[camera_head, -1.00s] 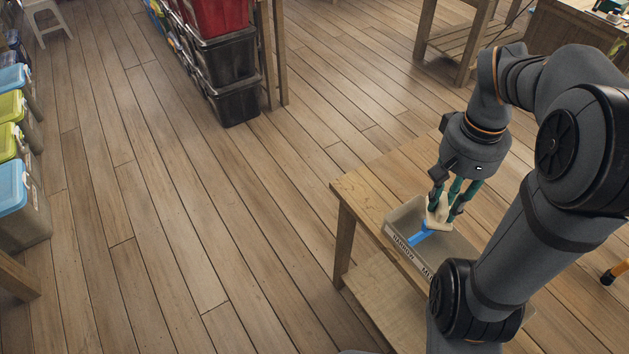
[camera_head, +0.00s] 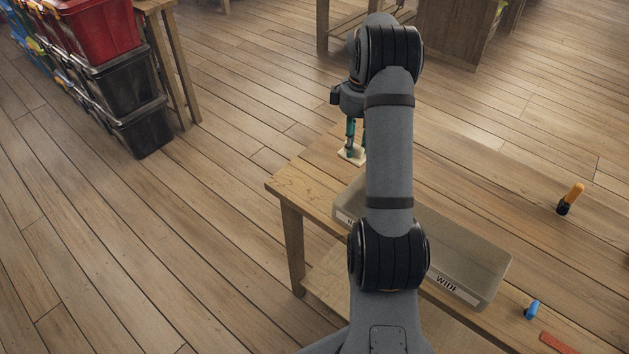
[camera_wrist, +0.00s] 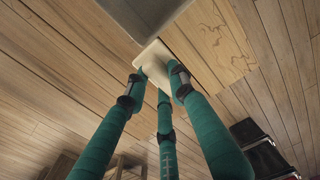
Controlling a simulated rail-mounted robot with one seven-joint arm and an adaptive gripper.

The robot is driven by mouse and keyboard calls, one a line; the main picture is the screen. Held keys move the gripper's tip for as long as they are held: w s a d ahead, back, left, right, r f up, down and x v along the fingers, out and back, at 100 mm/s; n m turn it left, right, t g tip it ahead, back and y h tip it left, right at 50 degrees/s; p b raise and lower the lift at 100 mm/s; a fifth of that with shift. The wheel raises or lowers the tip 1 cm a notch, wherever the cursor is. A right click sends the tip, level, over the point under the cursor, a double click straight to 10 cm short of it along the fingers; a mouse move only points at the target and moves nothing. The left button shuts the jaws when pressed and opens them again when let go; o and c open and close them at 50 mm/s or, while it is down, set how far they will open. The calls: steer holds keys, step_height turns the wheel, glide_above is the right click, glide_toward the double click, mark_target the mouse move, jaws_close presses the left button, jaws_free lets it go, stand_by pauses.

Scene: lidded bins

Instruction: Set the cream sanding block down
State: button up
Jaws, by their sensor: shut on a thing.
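The cream sanding block (camera_head: 352,156) is held in my gripper (camera_head: 356,140), whose teal fingers are shut on it. It is over the far left part of the wooden table (camera_head: 290,186), beyond the grey bin (camera_head: 470,250). In the wrist view, the block (camera_wrist: 153,55) is pale and flat, between the fingertips (camera_wrist: 155,82). The bin (camera_wrist: 125,12) shows at the top of that view, beside the block. I cannot tell whether the block touches the tabletop. My arm hides part of the bin in the head view.
A small blue object (camera_head: 532,309) and a flat red piece (camera_head: 558,343) lie right of the bin. An orange-handled object (camera_head: 571,198) stands farther right. Stacked black bins (camera_head: 140,128) stand on the floor at left. Bare tabletop lies left of the bin.

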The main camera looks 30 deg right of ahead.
steer(key=w+a+f, duration=0.1)
steer(key=a+f, duration=0.1)
steer(key=a, duration=0.1)
steer(key=w+a+f+p, duration=0.1)
steer(key=w+a+f, duration=0.1)
steer(key=a, duration=0.1)
steer(key=w+a+f, duration=0.2)
steer(key=a, duration=0.1)
steer(key=shift+w+a+f, duration=0.1)
steer(key=shift+a, duration=0.1)
steer(key=shift+f+p, duration=0.55)
steer(key=shift+f, duration=1.45)
steer(key=shift+f, duration=0.1)
steer(key=shift+f, duration=0.2)
steer(key=o, duration=1)
steer(key=shift+r, duration=0.1)
step_height(320, 180, up, 12)
steer(key=shift+r, duration=0.2)
